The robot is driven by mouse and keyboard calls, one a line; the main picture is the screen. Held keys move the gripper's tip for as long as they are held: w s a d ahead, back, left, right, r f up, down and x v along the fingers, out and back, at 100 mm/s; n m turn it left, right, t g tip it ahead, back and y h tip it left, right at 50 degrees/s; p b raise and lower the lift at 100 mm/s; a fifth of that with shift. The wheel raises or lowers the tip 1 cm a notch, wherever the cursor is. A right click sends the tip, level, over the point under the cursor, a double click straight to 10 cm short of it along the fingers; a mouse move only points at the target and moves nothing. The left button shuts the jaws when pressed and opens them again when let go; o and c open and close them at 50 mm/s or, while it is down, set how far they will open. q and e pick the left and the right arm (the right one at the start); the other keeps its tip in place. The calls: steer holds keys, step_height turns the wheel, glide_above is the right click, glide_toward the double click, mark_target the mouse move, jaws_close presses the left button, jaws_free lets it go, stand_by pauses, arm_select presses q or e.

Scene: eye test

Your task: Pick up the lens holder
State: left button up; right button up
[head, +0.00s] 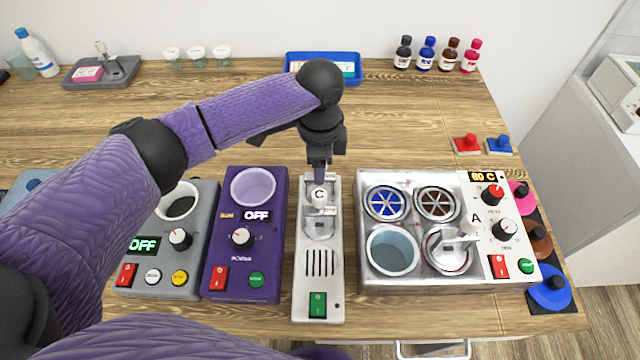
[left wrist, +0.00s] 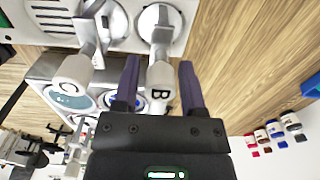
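The lens holders have white handles with letters and metal disc ends. In the left wrist view, the holder marked B (left wrist: 160,82) stands between the fingers of my left gripper (left wrist: 159,64), which are open with a small gap on each side. Another holder, seemingly marked C (left wrist: 73,72), is beside it, outside the fingers. In the head view, my left gripper (head: 320,168) is over the back end of the narrow grey device (head: 318,287) and hides holder B. Holder C (head: 319,197) shows just in front of it. Holder A (head: 474,220) is at the metal bath. My right gripper is not in view.
The metal bath (head: 372,287) stands right of the narrow device. A purple unit (head: 243,271) and a grey unit (head: 152,283) stand close on the left. A blue tray (head: 345,80) and several bottles (head: 427,54) are at the back. The wooden table behind the units is mostly clear.

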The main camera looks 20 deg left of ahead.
arm_select(q)
jaws_close()
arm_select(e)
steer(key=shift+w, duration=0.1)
